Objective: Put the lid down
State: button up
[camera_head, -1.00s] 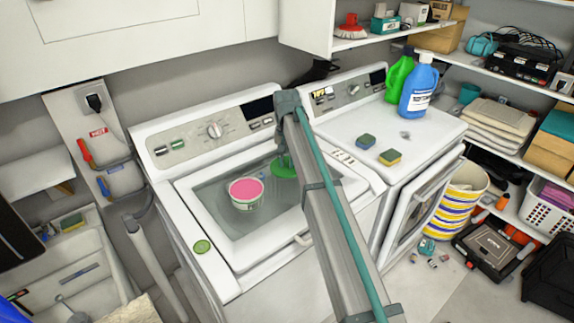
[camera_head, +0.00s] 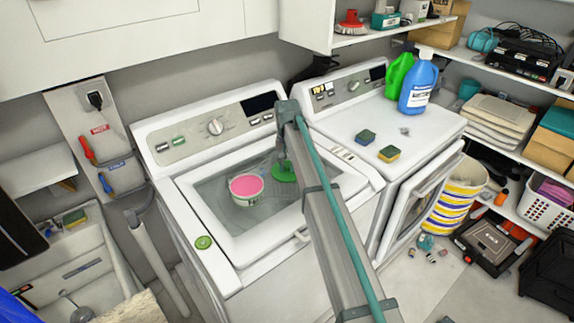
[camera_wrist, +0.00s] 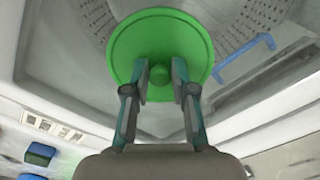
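The round green lid (camera_head: 284,173) is over the washer's window area, right of and slightly behind the pink-topped tub (camera_head: 246,187). My gripper (camera_head: 281,155) is above the lid, partly hidden by my arm. In the wrist view the lid (camera_wrist: 125,45) fills the top middle, with its small knob (camera_wrist: 160,80) between my fingertips (camera_wrist: 160,72). The fingers are close on both sides of the knob and look shut on it. I cannot tell whether the lid touches the surface below it.
The washer (camera_head: 215,262) stands beside a dryer (camera_head: 425,128) with two sponges (camera_head: 377,145) and detergent bottles (camera_head: 418,85) on top. A small green disc (camera_head: 204,242) lies on the washer's front left corner. In the wrist view, a blue piece (camera_wrist: 243,60) shows beside the lid.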

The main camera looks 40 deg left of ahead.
aim_at(287, 165)
jog(key=shift+o, duration=1.1)
notch_tip(287, 165, up, 12)
jog(key=b, duration=0.3)
jog(key=shift+r, duration=0.15)
